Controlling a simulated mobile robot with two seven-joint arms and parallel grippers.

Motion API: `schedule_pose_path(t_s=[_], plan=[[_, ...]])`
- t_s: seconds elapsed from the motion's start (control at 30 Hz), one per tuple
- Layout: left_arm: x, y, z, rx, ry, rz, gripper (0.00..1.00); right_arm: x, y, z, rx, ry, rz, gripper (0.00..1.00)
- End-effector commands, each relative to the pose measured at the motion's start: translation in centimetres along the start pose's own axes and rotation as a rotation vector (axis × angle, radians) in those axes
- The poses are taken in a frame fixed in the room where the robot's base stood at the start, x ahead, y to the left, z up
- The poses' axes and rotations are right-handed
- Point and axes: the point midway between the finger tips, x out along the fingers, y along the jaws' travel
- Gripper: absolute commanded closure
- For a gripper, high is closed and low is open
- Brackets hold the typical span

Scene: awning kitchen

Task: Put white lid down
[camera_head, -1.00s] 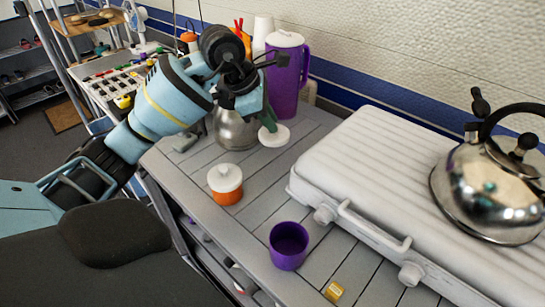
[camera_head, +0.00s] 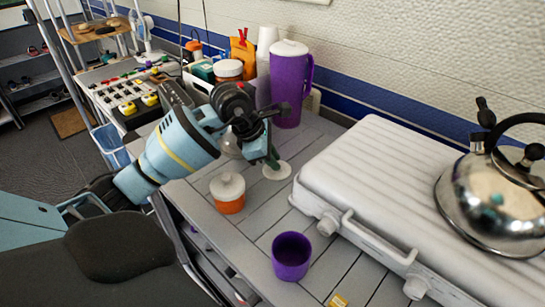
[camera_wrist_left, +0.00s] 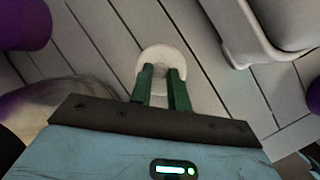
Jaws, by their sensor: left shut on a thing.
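The white lid (camera_head: 276,171) is a small round disc low at the grey slatted table, between the orange jar and the white stove case. My left gripper (camera_head: 272,158) is shut on it with its green fingers. In the left wrist view the lid (camera_wrist_left: 162,58) shows between and beyond the fingertips (camera_wrist_left: 161,75). I cannot tell whether the lid touches the table. An orange jar with a white lid of its own (camera_head: 228,192) stands just left of the gripper. My right gripper does not show.
A white closed case (camera_head: 385,180) with a steel kettle (camera_head: 490,200) on it fills the right side. A purple cup (camera_head: 291,256) stands in front. A purple pitcher (camera_head: 288,90) stands behind. Table (camera_head: 250,222) is bare between jar and cup.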

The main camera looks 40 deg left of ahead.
Motion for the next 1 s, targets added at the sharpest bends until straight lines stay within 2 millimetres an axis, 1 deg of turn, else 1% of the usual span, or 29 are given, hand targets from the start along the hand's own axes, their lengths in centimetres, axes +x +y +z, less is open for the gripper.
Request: schedule_pose_path(t_s=[0.23, 0.27, 0.4, 0.43, 0.67, 0.77, 0.87, 1.0], plan=[[0.3, -0.1, -0.1, 0.0, 0.001, -0.001, 1.0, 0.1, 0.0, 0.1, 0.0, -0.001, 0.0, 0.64], [0.3, -0.1, -0.1, 0.0, 0.001, -0.001, 0.81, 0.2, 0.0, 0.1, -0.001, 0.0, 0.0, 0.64], [0.2, -0.1, -0.1, 0.0, 0.0, -0.001, 0.63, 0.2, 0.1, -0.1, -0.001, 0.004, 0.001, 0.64], [0.2, -0.1, -0.1, 0.0, 0.0, -0.001, 0.6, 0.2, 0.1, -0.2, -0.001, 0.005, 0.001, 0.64], [0.2, -0.1, -0.1, 0.0, 0.0, 0.0, 0.6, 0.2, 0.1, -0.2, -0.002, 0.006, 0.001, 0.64], [-0.1, 0.0, 0.1, 0.0, -0.001, 0.0, 0.6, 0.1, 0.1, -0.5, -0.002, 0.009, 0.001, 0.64], [-1.0, 0.1, 0.1, 0.0, -0.001, 0.003, 0.6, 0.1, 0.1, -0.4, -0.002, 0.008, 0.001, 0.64], [-3.4, 0.1, 0.0, 0.002, 0.001, 0.006, 0.6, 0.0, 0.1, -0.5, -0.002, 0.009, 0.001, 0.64]])
